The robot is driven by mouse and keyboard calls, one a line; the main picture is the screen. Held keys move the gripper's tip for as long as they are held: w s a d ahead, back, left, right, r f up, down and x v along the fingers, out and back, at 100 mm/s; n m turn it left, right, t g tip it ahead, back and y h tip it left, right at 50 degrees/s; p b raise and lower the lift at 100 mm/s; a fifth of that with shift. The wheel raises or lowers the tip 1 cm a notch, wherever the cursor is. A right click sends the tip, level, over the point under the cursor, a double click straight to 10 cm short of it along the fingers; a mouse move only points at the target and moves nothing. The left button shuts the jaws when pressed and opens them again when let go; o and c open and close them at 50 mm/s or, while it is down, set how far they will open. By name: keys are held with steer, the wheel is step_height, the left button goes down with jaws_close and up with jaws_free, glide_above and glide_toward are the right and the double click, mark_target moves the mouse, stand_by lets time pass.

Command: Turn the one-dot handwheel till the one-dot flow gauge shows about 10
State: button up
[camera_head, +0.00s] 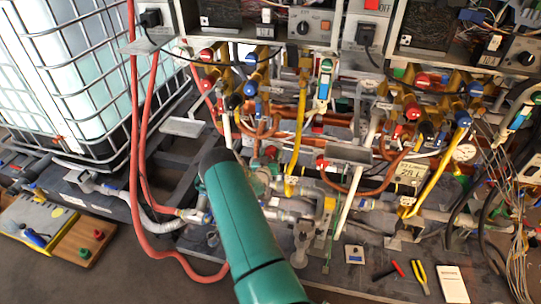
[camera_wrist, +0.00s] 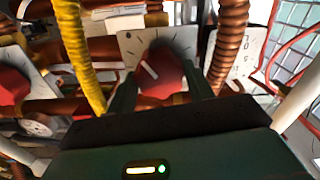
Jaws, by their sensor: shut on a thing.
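In the wrist view a red handwheel (camera_wrist: 160,74) with a white pointer line sits in front of a white scale plate (camera_wrist: 130,42). My gripper (camera_wrist: 163,88) has one dark finger on each side of it and is shut on it. The pointer line leans up and to the left. A dot marking on the plate is too small to read surely. A second white plate with numbers (camera_wrist: 236,62) stands to the right, partly hidden by a copper coil. I cannot tell which flow gauge is the one-dot one, nor its reading. In the head view my green arm hides the gripper and handwheel.
A second red handwheel (camera_wrist: 12,86) and a round gauge (camera_wrist: 40,126) are at the left in the wrist view. A yellow hose (camera_wrist: 82,55) and copper coil (camera_wrist: 228,45) flank my gripper.

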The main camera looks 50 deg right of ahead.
steer(key=n, duration=0.4)
steer(key=shift+w+n, duration=0.1)
steer(key=shift+n, duration=0.3)
stand_by(0.4)
steer(key=o, duration=0.7)
steer(key=shift+a, duration=0.15)
steer(key=v, duration=1.3)
steer(key=shift+s+a, duration=0.2)
steer(key=shift+a, duration=0.05)
